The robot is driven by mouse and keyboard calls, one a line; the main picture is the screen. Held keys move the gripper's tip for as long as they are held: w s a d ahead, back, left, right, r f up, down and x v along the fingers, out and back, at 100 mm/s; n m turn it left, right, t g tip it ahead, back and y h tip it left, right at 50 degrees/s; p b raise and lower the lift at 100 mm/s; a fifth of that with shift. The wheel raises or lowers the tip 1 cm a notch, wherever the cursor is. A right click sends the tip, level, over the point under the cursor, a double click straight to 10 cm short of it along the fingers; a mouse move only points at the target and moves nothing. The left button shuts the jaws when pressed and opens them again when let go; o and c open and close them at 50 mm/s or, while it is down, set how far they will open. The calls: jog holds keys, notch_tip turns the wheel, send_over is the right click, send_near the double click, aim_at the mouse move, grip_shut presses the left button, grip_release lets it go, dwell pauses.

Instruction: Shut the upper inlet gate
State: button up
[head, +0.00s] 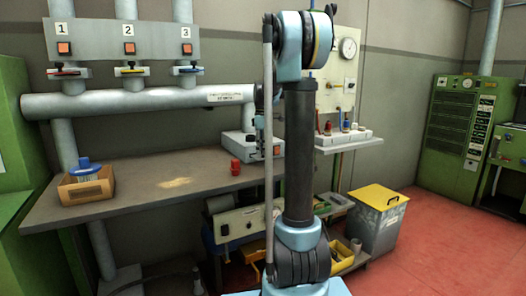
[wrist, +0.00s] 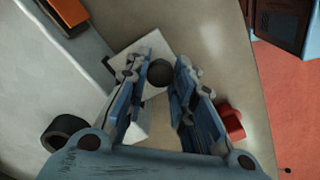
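My gripper (wrist: 165,85) is open in the wrist view, its two blue-grey fingers apart. A dark round knob (wrist: 160,73) on a pale plate (wrist: 132,45) shows between and just beyond the fingertips; contact cannot be told. In the head view my arm partly hides a grey machine (head: 238,143) on the bench, and the gripper is mostly hidden behind the arm. Three gates with coloured handles sit under numbers 1 (head: 67,72), 2 (head: 131,70) and 3 (head: 187,69) on the pipes. No label reading upper inlet gate is legible.
A red object (wrist: 230,122) lies right of the gripper; red pieces (head: 235,167) stand on the bench (head: 140,190). A cardboard box (head: 86,186) is at the bench's left. A yellow-lidded bin (head: 378,215) stands on the red floor. Green cabinets flank the room.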

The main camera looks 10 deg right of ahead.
jog(key=o, duration=0.4)
notch_tip(320, 180, up, 12)
jog(key=shift+w, duration=0.1)
dwell(0.5)
jog(key=shift+c, duration=0.4)
